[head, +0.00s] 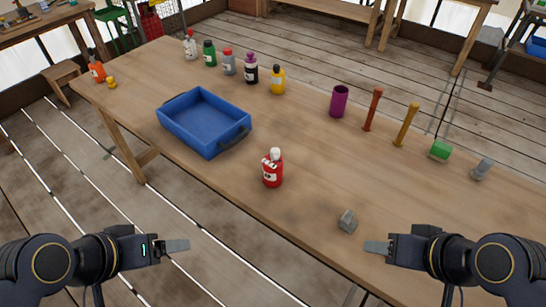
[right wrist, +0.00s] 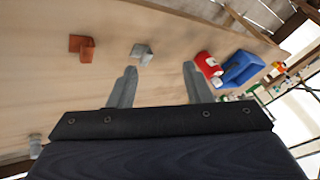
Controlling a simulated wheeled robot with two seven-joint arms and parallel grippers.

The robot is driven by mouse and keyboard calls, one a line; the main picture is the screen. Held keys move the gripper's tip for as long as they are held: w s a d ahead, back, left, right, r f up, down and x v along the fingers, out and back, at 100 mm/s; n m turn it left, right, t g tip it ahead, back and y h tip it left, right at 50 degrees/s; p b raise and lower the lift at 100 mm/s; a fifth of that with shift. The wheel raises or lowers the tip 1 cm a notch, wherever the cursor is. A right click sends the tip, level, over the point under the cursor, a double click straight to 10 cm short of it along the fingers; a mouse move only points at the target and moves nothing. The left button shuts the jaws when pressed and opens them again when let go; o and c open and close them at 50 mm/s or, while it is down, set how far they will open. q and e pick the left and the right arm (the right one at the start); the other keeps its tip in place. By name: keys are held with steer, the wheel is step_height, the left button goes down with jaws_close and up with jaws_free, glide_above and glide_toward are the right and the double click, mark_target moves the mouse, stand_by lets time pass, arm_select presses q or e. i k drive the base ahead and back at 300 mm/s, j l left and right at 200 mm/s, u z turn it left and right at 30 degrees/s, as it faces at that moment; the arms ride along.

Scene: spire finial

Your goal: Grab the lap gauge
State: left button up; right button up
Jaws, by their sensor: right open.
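A small grey notched block (head: 347,221), which looks like the lap gauge, sits near the table's front edge. It also shows in the right wrist view (right wrist: 141,53), beyond the fingertips and apart from them. My right gripper (head: 377,247) is right of the block, nearer the camera. In the right wrist view its two fingers (right wrist: 160,70) are spread with nothing between them. My left gripper (head: 176,246) is at the lower left, off the table's front edge; its finger gap is not clear. An orange-brown notched block (right wrist: 82,47) of similar shape shows only in the right wrist view.
The wooden table (head: 310,190) is clear around the grey block. A red bottle (head: 272,170) and a blue tray (head: 205,122) stand to its left. Several bottles line the far edge.

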mark_target(272, 172)
steer(key=i+j+z, duration=0.15)
steer(key=j, duration=0.15)
steer(key=i+j+z, duration=0.2)
steer(key=j, duration=0.15)
steer(key=j+z, duration=0.15)
steer(key=j, duration=0.2)
steer(key=i+j+z, duration=0.15)
steer(key=j, duration=0.2)
